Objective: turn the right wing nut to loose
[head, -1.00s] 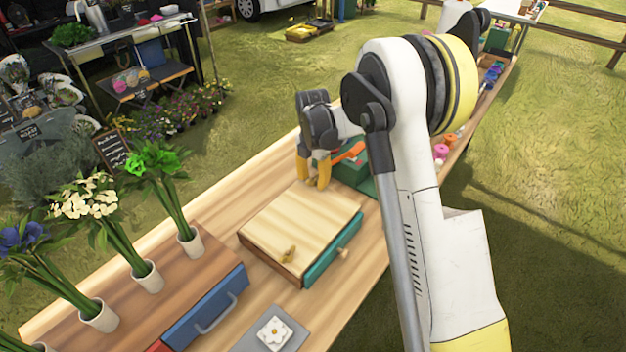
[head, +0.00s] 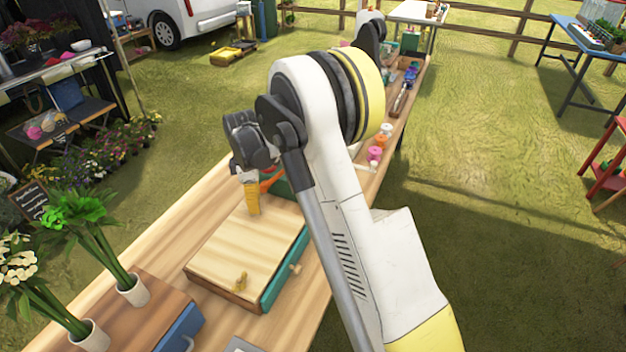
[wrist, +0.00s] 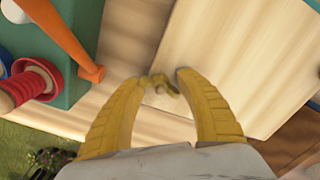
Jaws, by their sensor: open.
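A pale wooden box lid (head: 243,250) lies on the long table, with a teal drawer (head: 284,270) at its right side. One brass wing nut (head: 241,282) stands on the lid's near edge. My gripper (head: 252,211) is over the lid's far end, pointing down. In the wrist view, my gripper (wrist: 164,82) is open, and its two yellow fingers flank another brass wing nut (wrist: 160,86). The fingertips partly cover its wings, and I cannot tell whether they touch it. In the head view this wing nut is hidden by the fingers.
A green box (head: 284,184) with an orange handle (wrist: 62,35) stands just beyond the lid, close to my gripper. A red spool (wrist: 30,85) is beside it in the wrist view. Flower vases (head: 132,291) stand at the left front. Bare tabletop lies left of the lid.

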